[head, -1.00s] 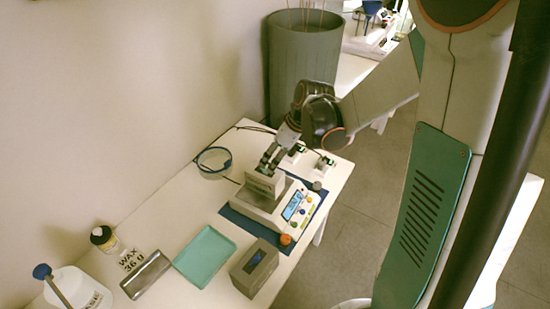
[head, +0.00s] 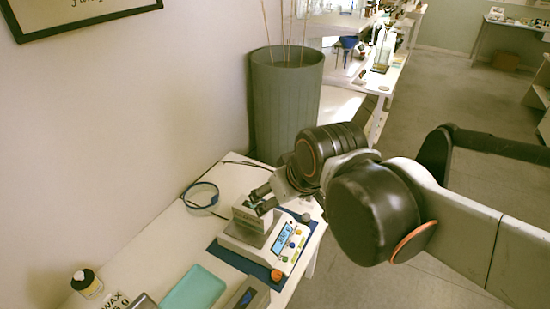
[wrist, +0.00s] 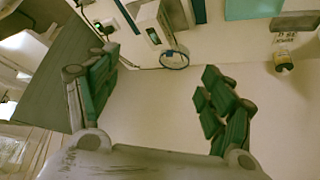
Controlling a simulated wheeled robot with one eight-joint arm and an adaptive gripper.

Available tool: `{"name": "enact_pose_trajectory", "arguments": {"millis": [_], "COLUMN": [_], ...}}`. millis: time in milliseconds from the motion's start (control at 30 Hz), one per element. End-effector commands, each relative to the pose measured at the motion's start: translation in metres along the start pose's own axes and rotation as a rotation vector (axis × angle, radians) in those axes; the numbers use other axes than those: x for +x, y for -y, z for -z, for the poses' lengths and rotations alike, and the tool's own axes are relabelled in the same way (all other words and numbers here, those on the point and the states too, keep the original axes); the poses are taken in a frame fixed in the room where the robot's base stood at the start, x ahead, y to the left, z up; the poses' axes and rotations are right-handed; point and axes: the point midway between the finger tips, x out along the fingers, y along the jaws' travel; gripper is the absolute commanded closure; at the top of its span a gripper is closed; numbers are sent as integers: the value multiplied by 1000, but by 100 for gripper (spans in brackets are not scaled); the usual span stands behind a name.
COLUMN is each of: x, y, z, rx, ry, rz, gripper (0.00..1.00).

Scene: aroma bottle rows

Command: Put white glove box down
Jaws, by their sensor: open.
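The white glove box (head: 247,218) stands upright on the pan of a white scale (head: 263,240) with a lit blue display. My gripper (head: 262,200) is close above and behind the box in the head view; whether a finger touches it I cannot tell there.
The scale sits on a blue mat (head: 228,256). A blue-rimmed ring (head: 201,197), a teal tray (head: 193,291) and a small dark-capped bottle (head: 87,284) are on the white table. A tall grey bin (head: 285,100) stands behind.

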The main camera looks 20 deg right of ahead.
Motion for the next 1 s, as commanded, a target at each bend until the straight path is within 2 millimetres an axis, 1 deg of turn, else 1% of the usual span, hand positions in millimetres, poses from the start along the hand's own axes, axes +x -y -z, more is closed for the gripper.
{"name": "enact_pose_trajectory", "arguments": {"millis": [33, 200, 300, 600, 733, 900, 1000], "x": [-6, -16, -18, -19, -11, 8, 9], "y": [2, 3, 3, 3, 4, 4, 4], "z": [-7, -20, -23, -23, -28, -40, -40], "rx": [18, 72, 84, 88, 87, 87, 87], "ry": [-13, -45, -52, -55, -54, -54, -54], "rz": [-6, -22, -26, -27, -26, -26, -26], "gripper": [25, 25, 25, 25, 25, 25, 25]}}
